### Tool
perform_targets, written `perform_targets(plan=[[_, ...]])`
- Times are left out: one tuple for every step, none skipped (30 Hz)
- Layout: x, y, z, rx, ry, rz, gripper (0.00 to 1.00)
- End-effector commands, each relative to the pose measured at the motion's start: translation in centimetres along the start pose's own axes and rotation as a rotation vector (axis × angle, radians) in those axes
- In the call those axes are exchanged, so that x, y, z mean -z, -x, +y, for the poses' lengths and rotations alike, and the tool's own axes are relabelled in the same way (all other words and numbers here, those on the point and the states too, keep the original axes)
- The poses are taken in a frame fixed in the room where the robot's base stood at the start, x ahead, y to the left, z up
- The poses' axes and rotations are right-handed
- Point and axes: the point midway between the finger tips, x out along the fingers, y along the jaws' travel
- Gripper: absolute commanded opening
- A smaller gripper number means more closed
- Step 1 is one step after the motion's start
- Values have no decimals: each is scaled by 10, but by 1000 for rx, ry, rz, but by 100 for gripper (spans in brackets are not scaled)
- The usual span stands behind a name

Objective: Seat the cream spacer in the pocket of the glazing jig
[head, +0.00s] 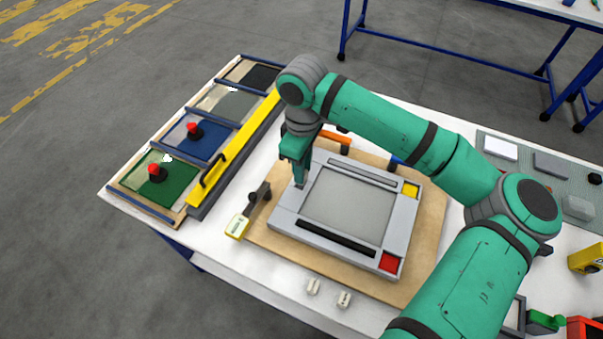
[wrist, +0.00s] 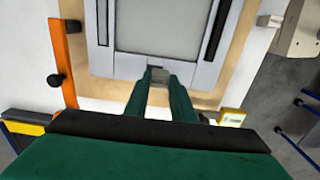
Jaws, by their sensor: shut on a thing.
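The glazing jig (head: 402,226) is a grey frame around a pale pane, lying on a wooden board. It also shows in the wrist view (wrist: 123,66). My gripper (head: 299,183) points down at the middle of the jig's left side. In the wrist view my gripper (wrist: 158,80) is shut on a small pale block, the cream spacer (wrist: 158,75), at the jig's near edge. The fingers hide most of it. A dark notch shows at its tip; I cannot tell whether the spacer is down in the pocket or just above it.
Two loose cream blocks (head: 313,286) (head: 344,299) lie in front of the board. A yellow block (head: 411,190) and a red block (head: 390,262) sit at the jig's right corners.

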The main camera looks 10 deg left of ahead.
Motion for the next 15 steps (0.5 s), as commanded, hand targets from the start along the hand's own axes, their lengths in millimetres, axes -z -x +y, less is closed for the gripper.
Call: perform_targets(plan=[[2, -3, 2, 0, -1, -1, 1], [3, -5, 3, 1, -1, 0, 1], [4, -6, 4, 1, 0, 0, 1], [5, -8, 5, 1, 0, 0, 1], [6, -9, 6, 1, 0, 0, 1], [7, -13, 8, 2, -1, 0, 1], [9, -16, 10, 2, -1, -1, 1], [11, -19, 12, 1, 0, -1, 1], [9, -26, 11, 1, 0, -2, 1], [9, -30, 11, 0, 0, -2, 1], [9, -34, 11, 0, 0, -2, 1], [9, -39, 11, 0, 0, -1, 1], [9, -42, 11, 0, 0, -1, 1], [9, -44, 10, 0, 0, -1, 1], [9, -46, 10, 1, 0, -1, 1]])
